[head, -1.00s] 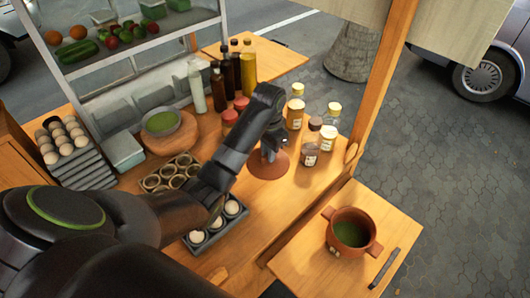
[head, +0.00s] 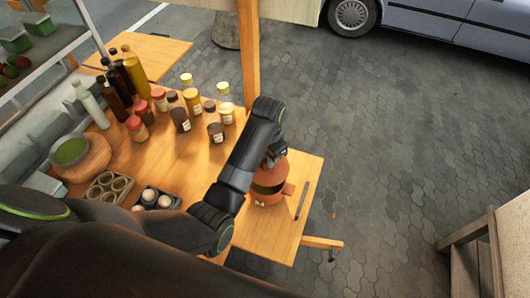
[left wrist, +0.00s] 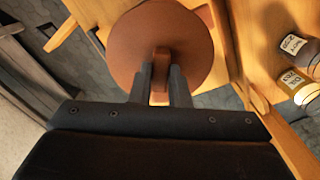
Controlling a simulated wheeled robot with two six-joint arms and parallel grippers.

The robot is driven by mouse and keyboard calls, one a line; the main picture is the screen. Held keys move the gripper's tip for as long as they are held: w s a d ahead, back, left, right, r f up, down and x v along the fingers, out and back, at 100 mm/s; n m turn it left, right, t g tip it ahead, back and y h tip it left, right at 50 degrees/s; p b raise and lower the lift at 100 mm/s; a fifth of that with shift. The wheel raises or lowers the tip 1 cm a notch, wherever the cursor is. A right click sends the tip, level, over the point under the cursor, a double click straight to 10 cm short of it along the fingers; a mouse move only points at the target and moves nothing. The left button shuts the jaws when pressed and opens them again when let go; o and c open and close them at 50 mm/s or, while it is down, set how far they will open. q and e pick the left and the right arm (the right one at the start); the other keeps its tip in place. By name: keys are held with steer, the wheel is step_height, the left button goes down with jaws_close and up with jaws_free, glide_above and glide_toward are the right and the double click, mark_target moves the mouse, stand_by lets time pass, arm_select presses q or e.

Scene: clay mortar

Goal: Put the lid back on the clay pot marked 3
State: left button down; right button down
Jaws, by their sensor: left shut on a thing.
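The round red-brown clay lid (left wrist: 160,40) is in my left gripper (left wrist: 160,85), whose fingers are shut on its raised handle in the left wrist view. In the head view my left gripper (head: 272,158) holds the lid over the clay pot (head: 264,198). A strip of the pot's dark green contents shows under the lid's near edge, so the lid looks a little above the rim. The pot stands on the wooden side shelf with a lug at its right. Its number is not visible. My right gripper is not in view.
A dark, thin utensil (head: 302,200) lies on the side shelf (head: 285,238), right of the pot. Several bottles and jars (head: 193,102) stand on the main counter at the left. A wooden post (head: 249,55) rises behind my arm.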

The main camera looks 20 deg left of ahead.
mark_target(267, 169)
arm_select(q)
step_height(267, 169, down, 3)
steer(key=shift+a+r, duration=0.1)
steer(key=shift+a, duration=0.05)
steer(key=shift+f+b, duration=0.5)
steer(key=shift+f, duration=1)
steer(key=shift+r+p, duration=0.1)
steer(key=shift+p, duration=0.4)
steer(key=shift+f, duration=0.2)
stand_by(0.9)
steer(key=c, duration=1.3)
jaws_free()
steer(key=shift+o, duration=0.3)
